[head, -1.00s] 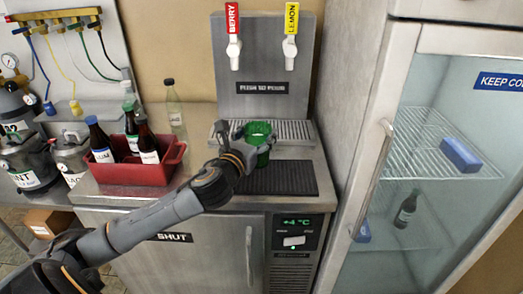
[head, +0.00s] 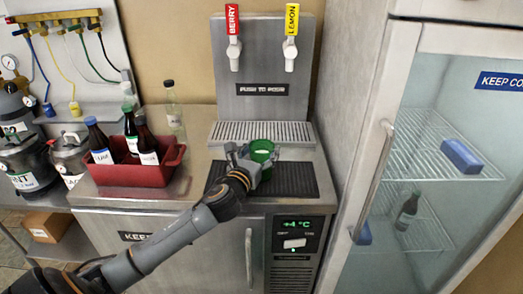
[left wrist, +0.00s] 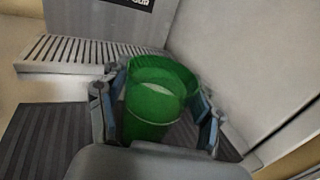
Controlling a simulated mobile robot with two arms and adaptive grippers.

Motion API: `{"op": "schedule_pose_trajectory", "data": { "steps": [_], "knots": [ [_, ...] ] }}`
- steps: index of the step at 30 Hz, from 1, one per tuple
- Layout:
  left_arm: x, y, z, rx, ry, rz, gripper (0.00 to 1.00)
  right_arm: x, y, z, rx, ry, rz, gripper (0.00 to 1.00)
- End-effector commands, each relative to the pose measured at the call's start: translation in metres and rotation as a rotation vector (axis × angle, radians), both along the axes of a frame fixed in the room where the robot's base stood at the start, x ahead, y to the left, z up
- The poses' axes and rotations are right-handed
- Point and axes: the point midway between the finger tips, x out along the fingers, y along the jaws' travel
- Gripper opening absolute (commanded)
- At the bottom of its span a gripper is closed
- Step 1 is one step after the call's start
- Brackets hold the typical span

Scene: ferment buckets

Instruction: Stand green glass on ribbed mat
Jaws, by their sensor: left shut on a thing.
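The green glass (head: 262,152) is upright at the dispenser, and my left gripper (head: 250,160) is shut on it. In the left wrist view the green glass (left wrist: 155,100) sits between the two fingers of the left gripper (left wrist: 160,115), with something pale inside. The black ribbed mat (head: 292,180) lies on the counter in front of the drip grate; it also shows in the left wrist view (left wrist: 45,140). The glass is over the mat's back part; I cannot tell whether its base touches the mat. My right gripper is not in view.
The drip grate (head: 240,132) lies behind the mat, under the red BERRY tap (head: 233,45) and yellow LEMON tap (head: 291,45). A red crate (head: 130,174) of bottles and a clear bottle (head: 174,110) stand left. A glass-door fridge (head: 440,150) stands right.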

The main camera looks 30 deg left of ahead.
Motion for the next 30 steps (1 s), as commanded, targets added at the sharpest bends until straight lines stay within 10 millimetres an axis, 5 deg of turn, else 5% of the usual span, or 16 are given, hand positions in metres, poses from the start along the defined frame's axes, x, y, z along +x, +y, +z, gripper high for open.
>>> {"op": "schedule_pose_trajectory", "data": {
  "steps": [4, 17, 30],
  "knots": [
    [0.0, 0.0, -0.001, 0.0, 0.001, 0.0, 0.88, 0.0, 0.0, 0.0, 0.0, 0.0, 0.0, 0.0],
    [-0.002, 0.0, 0.001, 0.002, 0.001, 0.0, 0.88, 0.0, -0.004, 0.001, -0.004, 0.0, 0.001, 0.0],
    [-0.082, -0.014, -0.001, 0.001, 0.004, -0.002, 0.88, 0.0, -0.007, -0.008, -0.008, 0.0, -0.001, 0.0]
  ]
}}
